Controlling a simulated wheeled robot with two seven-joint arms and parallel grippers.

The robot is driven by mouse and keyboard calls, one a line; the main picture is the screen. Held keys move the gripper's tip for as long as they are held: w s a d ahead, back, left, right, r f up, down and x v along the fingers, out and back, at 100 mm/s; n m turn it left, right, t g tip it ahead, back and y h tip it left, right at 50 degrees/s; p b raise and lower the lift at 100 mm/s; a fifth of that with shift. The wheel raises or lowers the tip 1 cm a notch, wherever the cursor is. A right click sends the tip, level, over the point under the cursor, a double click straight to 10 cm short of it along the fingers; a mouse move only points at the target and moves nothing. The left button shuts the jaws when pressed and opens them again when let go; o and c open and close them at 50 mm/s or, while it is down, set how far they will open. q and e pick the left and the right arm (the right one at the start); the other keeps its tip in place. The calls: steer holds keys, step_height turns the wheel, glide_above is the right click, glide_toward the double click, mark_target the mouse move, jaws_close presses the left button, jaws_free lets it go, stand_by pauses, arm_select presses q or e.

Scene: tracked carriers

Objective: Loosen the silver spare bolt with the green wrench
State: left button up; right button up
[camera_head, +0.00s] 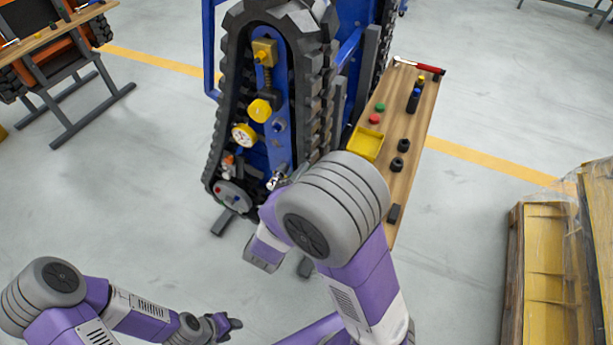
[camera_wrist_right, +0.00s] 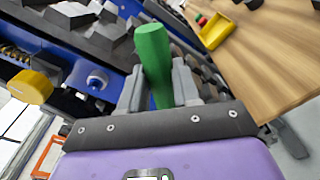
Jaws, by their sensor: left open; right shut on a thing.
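My right gripper (camera_wrist_right: 158,92) is shut on the green wrench, whose green handle (camera_wrist_right: 153,58) stands up between the fingers in the right wrist view. The wrench's head is not in clear view. In the head view my right arm hides most of this gripper and the wrench. A small silver piece (camera_head: 274,181) shows at the lower end of the blue plate on the tracked carrier (camera_head: 228,105); I cannot tell whether it is the silver spare bolt or part of the wrench. My left gripper (camera_head: 234,323) is open and empty, low over the floor, away from the carrier.
A wooden side table (camera_head: 413,145) stands right of the carrier, with a yellow tray (camera_head: 366,144), a red-handled tool (camera_head: 429,68) and small coloured parts. Yellow knobs (camera_head: 260,110) stick out of the carrier. A wrapped pallet (camera_head: 515,265) stands at right.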

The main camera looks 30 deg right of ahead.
jaws_close()
steer(key=shift+r, duration=0.1)
steer(key=shift+w+a+r+n+p, duration=0.4)
steer(key=shift+w+r+n+p, duration=0.15)
steer(key=shift+p, duration=0.6)
steer(key=shift+s+f, duration=0.1)
steer(key=shift+w+a+r+n+p, duration=0.4)
steer(key=shift+w+r+n+p, duration=0.15)
steer(key=shift+p, duration=0.45)
